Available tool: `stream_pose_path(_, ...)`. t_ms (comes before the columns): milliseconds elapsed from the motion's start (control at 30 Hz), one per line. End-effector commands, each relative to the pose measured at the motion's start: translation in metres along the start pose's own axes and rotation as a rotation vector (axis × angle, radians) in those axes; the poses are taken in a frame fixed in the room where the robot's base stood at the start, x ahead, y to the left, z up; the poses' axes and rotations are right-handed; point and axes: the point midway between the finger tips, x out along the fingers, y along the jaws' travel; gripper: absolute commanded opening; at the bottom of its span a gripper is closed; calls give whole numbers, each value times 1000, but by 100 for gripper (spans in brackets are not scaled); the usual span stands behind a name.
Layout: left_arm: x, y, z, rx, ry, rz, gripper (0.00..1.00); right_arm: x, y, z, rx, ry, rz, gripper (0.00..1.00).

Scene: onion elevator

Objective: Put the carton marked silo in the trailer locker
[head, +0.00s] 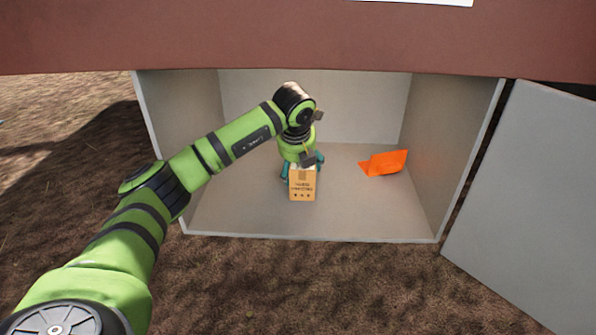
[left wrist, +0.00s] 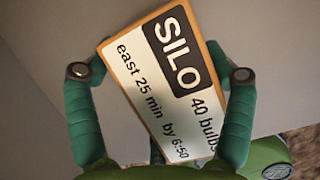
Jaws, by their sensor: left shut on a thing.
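The carton marked SILO (left wrist: 165,85) is a small tan box with a white label on top, reading "40 bulbs, east 25 min by 6:50". In the head view the carton (head: 302,185) is inside the grey trailer locker (head: 215,222), near the middle of its floor. My left gripper (head: 302,168) is shut on it, with a teal finger on each side; the fingers also show in the left wrist view (left wrist: 160,112). I cannot tell whether the carton touches the floor. My right gripper is not in view.
An orange folded object (head: 384,162) lies on the locker floor to the right of the carton. The locker's grey door (head: 525,200) stands open at the right. Bare brown ground (head: 310,285) lies in front. The reddish trailer side (head: 300,40) overhangs the opening.

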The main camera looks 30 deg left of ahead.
Motion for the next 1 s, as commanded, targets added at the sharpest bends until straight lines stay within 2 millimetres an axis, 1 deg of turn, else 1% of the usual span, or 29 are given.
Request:
stream_pose_path(67, 4, 0, -1, -2, -6, -3, 26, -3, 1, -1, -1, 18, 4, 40)
stream_pose_path(367, 4, 0, -1, -2, -5, -3, 26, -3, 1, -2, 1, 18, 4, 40)
stream_pose_path(400, 5, 0, -2, -2, -3, -1, 94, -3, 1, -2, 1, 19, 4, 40)
stream_pose_path(433, 5, 0, -2, -2, -3, -1, 100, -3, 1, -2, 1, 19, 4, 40)
stream_pose_path(833, 3, 0, -1, -2, -3, -1, 100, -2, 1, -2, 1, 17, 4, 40)
stream_pose_path(933, -7, 0, 0, -1, -4, -2, 100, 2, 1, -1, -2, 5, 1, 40)
stream_pose_path(1000, -18, 0, 1, -1, -6, -3, 100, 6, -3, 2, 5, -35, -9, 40)
